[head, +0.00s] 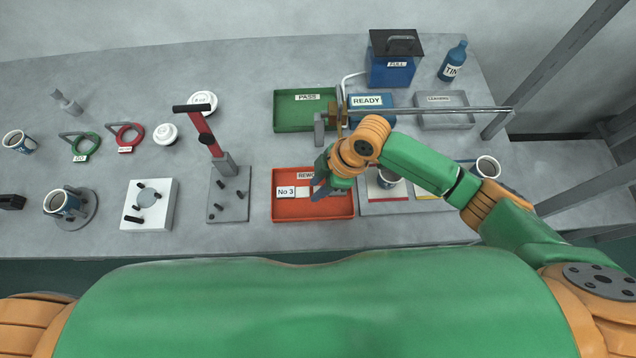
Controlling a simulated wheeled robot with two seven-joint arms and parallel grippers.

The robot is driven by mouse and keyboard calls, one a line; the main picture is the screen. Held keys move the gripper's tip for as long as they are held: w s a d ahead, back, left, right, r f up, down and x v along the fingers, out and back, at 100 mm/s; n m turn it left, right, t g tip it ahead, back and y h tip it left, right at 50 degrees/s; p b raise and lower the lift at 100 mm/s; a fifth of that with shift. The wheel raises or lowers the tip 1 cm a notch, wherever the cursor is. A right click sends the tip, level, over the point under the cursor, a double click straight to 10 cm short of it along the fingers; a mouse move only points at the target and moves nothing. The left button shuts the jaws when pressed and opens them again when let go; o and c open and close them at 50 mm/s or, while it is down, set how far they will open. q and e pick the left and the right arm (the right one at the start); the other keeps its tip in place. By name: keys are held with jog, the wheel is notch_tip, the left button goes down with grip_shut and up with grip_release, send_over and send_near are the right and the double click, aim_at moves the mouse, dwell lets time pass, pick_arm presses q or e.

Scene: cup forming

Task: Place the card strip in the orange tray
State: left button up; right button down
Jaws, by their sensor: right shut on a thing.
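The card strip (287,192) is white, reads "No 3" and appears over the left part of the orange tray (325,212). My right gripper (318,191) is over the middle of the tray, pointing down and left, shut on the right end of the strip. From this view I cannot tell whether the strip touches the tray floor or hangs just above it. The gripper and wrist hide part of the tray's right side and its label. My left gripper is not in view.
A green tray (290,122), a blue READY tray (382,101) and a grey tray (455,122) stand behind. A metal bar (450,109) runs behind my right arm. A lever press (228,207) stands left of the orange tray.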

dwell(0.4)
grip_release()
jog(key=shift+r, duration=0.1)
dwell(0.3)
notch_tip(320, 180, up, 6)
jog(key=p, duration=0.6)
jog(key=shift+r+p, duration=0.55)
jog(key=shift+r, duration=0.4)
